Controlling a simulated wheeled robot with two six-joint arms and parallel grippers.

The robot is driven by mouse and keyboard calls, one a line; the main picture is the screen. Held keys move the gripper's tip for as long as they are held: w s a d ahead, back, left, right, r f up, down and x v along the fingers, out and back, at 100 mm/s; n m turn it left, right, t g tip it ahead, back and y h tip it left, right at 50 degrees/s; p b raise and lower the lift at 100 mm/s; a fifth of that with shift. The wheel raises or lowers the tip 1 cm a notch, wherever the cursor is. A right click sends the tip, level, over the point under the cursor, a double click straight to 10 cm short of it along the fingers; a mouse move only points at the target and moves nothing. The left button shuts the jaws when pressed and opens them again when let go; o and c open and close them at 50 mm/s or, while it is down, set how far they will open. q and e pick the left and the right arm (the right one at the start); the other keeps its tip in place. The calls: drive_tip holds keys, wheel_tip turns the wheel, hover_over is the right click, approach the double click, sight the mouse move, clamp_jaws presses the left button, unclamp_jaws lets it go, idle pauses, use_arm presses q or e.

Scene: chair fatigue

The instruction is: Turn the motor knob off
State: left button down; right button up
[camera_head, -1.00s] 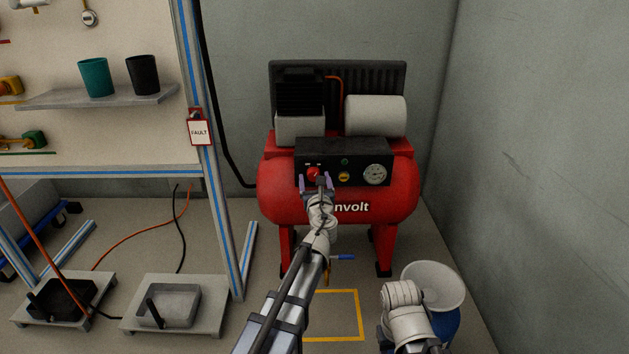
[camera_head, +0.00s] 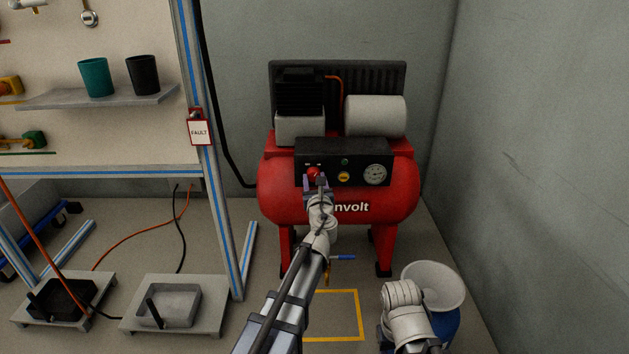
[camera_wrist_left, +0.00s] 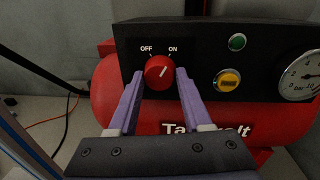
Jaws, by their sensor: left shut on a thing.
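The red motor knob (camera_wrist_left: 160,72) is on the black control panel (camera_wrist_left: 205,45) of the red compressor, below the OFF and ON labels. Its white mark points up and right, toward ON. In the head view the knob (camera_head: 313,173) shows just above my left gripper (camera_head: 316,180). The purple fingers of that gripper are shut on the knob, one on each side. My right arm shows at the bottom right of the head view, but its fingers do not show.
A green light (camera_wrist_left: 237,42), a yellow button (camera_wrist_left: 228,81) and a pressure gauge (camera_wrist_left: 299,77) are right of the knob. A blue bin (camera_head: 447,325) stands on the floor near my right arm. A frame with a shelf (camera_head: 100,97) is at the left.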

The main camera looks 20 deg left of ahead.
use_arm(q)
drive_tip(key=shift+n, duration=0.3)
drive_tip(key=n+p, duration=0.1)
drive_tip(key=n, duration=0.4)
drive_tip(key=shift+r, duration=0.15)
drive_tip(key=shift+n+g+h+p, duration=0.3)
drive_tip(key=shift+n+h+p, duration=0.15)
drive_tip(key=shift+n, duration=2.45)
drive_tip(key=shift+c, duration=1.7)
unclamp_jaws()
drive_tip(key=v, duration=0.7)
drive_tip(key=shift+s, duration=0.4)
